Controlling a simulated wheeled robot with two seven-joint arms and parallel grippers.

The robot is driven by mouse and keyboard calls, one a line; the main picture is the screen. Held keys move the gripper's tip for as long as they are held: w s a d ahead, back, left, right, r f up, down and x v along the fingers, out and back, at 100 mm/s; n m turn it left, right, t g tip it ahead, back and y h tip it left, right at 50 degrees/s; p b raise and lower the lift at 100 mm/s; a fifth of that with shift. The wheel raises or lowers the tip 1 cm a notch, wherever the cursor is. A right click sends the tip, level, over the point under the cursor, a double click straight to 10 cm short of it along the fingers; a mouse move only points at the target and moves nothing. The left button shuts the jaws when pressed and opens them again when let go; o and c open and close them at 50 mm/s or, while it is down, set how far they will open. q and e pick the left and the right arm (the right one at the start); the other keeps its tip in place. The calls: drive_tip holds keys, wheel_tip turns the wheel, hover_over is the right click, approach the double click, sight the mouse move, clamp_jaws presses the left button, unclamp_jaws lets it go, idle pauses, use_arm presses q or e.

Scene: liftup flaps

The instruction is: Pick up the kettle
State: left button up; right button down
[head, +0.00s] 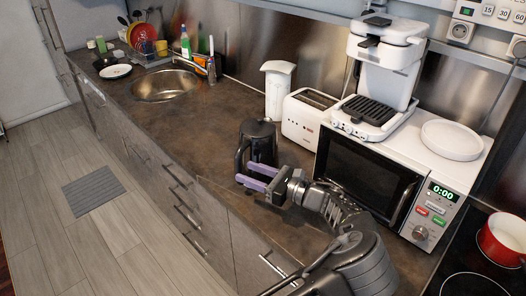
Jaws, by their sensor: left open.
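The black kettle (260,137) stands upright on the brown countertop in front of the toaster. Its handle is on the left side of its body. My left gripper (245,174) is open, with its two purple-grey fingers pointing left just in front of the kettle's lower part. The fingers hide part of the kettle's base. I see nothing between the fingers, and I cannot tell whether they touch the kettle. My right gripper is not in view.
A white toaster (306,117), a white canister (277,92) and a microwave (368,174) stand behind and right of the kettle. A sink (165,86) and dish rack are at the far left. The counter between sink and kettle is clear. A red pot (502,240) is at right.

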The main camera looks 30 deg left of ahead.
use_arm(q)
drive_tip(key=a, duration=0.1)
drive_tip(key=w+a, duration=0.1)
drive_tip(key=shift+a+r+p, duration=0.3)
drive_tip(key=shift+r+p, duration=0.05)
drive_tip(key=shift+p, duration=0.05)
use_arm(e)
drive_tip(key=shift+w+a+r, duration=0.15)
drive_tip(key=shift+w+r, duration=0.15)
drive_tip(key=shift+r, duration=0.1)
use_arm(q)
drive_tip(key=shift+a, duration=0.1)
drive_tip(key=a+p, duration=0.2)
drive_tip(key=a, duration=0.3)
drive_tip(key=shift+f+p, duration=0.15)
drive_tip(key=shift+p, duration=0.15)
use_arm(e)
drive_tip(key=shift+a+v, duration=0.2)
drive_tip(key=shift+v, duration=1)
use_arm(q)
drive_tip(key=shift+c, duration=0.5)
